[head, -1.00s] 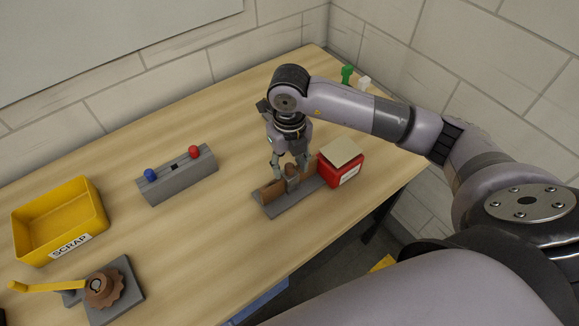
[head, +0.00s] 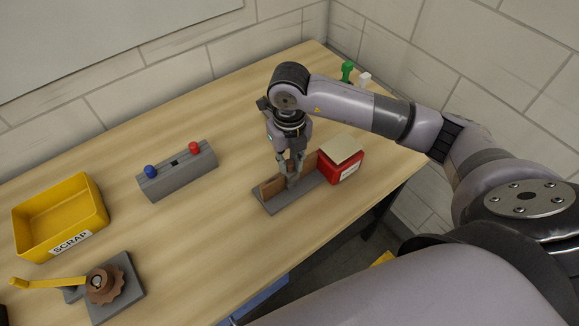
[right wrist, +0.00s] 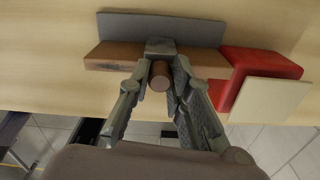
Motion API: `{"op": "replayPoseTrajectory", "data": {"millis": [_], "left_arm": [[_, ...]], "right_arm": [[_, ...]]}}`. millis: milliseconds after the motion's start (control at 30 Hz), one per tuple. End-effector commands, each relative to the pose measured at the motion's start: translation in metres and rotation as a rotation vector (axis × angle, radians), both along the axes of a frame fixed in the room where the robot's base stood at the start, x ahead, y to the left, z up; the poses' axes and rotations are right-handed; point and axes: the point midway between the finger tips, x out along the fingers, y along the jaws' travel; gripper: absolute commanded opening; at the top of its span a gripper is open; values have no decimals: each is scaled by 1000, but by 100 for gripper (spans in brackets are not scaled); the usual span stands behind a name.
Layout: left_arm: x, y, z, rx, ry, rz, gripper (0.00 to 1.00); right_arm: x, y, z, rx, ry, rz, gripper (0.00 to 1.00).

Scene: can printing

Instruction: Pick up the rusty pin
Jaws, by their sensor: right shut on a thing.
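The rusty pin (right wrist: 160,77) is a short brown cylinder, seen end-on in the right wrist view. It is at a grey block beside a brown board on a grey base. My right gripper (head: 291,180) points down over the grey base (head: 285,203) in the head view. Its fingers have closed on the pin, one on each side, as the right wrist view also shows (right wrist: 158,72). In the head view the fingers hide most of the pin. I cannot tell whether the pin is clear of its block. My left gripper is not in view.
A red box (head: 343,166) with a beige lid stands just right of the base. A grey block with blue and red knobs (head: 178,173), a yellow scrap bin (head: 100,212) and a crank device (head: 104,283) are to the left. Wood between them is clear.

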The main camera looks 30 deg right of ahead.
Motion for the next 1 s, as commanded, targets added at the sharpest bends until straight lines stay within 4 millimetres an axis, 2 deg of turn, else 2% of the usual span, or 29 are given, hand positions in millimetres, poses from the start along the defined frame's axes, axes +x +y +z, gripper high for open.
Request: {"op": "replayPoseTrajectory", "data": {"millis": [333,533,767,867,1000], "left_arm": [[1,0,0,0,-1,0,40],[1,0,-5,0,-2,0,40],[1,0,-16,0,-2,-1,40],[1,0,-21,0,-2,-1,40],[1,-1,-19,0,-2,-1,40]], "right_arm": [[0,0,2,0,-1,0,0],[1,0,16,1,-5,-1,0],[2,0,57,1,-8,0,0],[2,0,82,2,-9,0,0],[2,-1,121,-2,-10,-1,0]]}}
